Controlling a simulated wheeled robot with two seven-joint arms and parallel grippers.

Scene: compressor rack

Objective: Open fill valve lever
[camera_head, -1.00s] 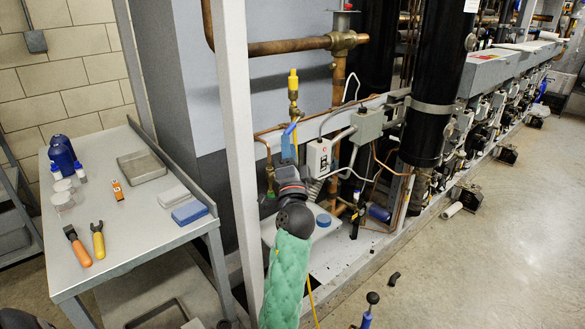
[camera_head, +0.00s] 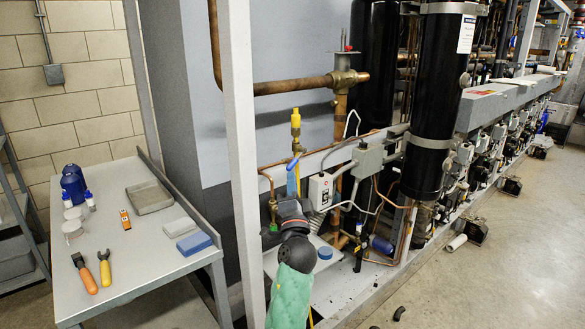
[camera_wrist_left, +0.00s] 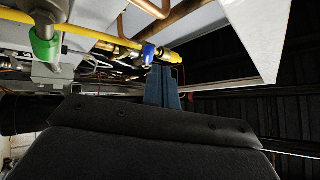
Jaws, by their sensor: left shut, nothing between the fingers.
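The fill valve is a brass fitting with a yellow hose or cap (camera_head: 295,122) on top, left of the black cylinder in the head view. In the wrist view its small blue lever (camera_wrist_left: 149,53) sits beside the yellow end of the fitting (camera_wrist_left: 168,56). My left gripper (camera_head: 292,172) is just below the valve in the head view, with its blue fingers pointing up. In the wrist view the fingers (camera_wrist_left: 161,76) are together and empty, with their tips close to the lever. I cannot tell whether they touch it. My right gripper is not in view.
A white post (camera_head: 237,150) stands left of my left arm. A grey box with a white front (camera_head: 320,190) and copper pipes lie close on the right. A green-handled valve (camera_wrist_left: 43,46) shows in the wrist view. A workbench (camera_head: 125,270) with tools stands at left; open floor lies lower right.

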